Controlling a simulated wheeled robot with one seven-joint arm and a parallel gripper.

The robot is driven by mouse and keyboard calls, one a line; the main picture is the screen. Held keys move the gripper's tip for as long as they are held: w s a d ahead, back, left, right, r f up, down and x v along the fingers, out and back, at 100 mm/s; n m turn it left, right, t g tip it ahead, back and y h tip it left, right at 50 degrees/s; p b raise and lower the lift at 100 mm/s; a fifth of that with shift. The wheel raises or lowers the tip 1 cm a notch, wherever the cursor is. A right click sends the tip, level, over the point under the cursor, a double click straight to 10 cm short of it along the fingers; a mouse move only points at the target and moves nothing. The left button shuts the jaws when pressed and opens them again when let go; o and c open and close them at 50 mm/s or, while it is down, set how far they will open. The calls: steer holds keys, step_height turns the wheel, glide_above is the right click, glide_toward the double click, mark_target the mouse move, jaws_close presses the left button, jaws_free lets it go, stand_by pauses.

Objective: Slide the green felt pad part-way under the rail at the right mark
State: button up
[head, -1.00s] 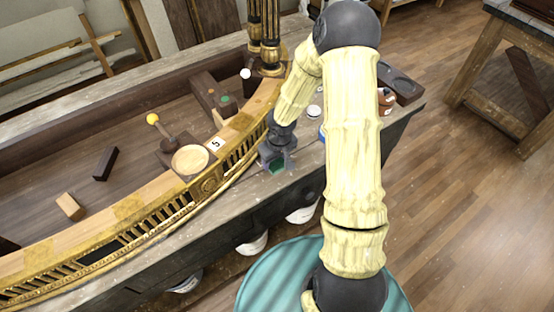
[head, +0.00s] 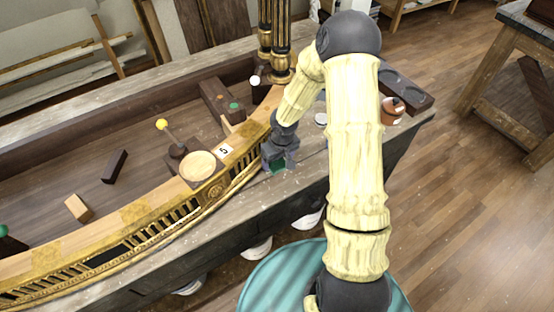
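The green felt pad (head: 279,169) shows as a small green patch on the pale grey ledge, on the outer side of the curved gilt rail. My gripper (head: 279,162) is low over the ledge, right at the pad, and its dark fingers hide part of it. I cannot tell whether the fingers grip the pad or only touch it. The gilt rail (head: 160,228), with a slotted balustrade below its top, curves from the lower left up to the gripper. The pad lies close to the rail's right part. I cannot make out a mark there.
On the rail's top are a white "5" label (head: 224,150) and a round pale disc (head: 198,165). A yellow-knobbed lever (head: 162,125), dark block (head: 114,166) and light wood block (head: 78,207) stand inside. Gilt columns (head: 275,40) rise behind. A brown pot (head: 392,110) is at right.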

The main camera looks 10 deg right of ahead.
mark_target(281, 168)
steer(key=shift+a+r, duration=0.1)
steer(key=shift+a, duration=0.35)
steer(key=shift+w+r, duration=0.1)
steer(key=shift+r, duration=0.45)
step_height(281, 168, up, 16)
steer(key=s+d+p, duration=0.1)
steer(key=s, duration=0.1)
steer(key=shift+s+d+p, duration=0.15)
steer(key=shift+s+p, duration=0.2)
steer(key=shift+s, duration=0.05)
steer(key=s+r+m, duration=0.3)
steer(key=s+r, duration=0.1)
steer(key=s, duration=1)
steer(key=shift+s+t+h, duration=0.15)
steer(key=shift+t+h, duration=0.15)
steer(key=shift+t, duration=0.1)
steer(key=shift+d, duration=0.1)
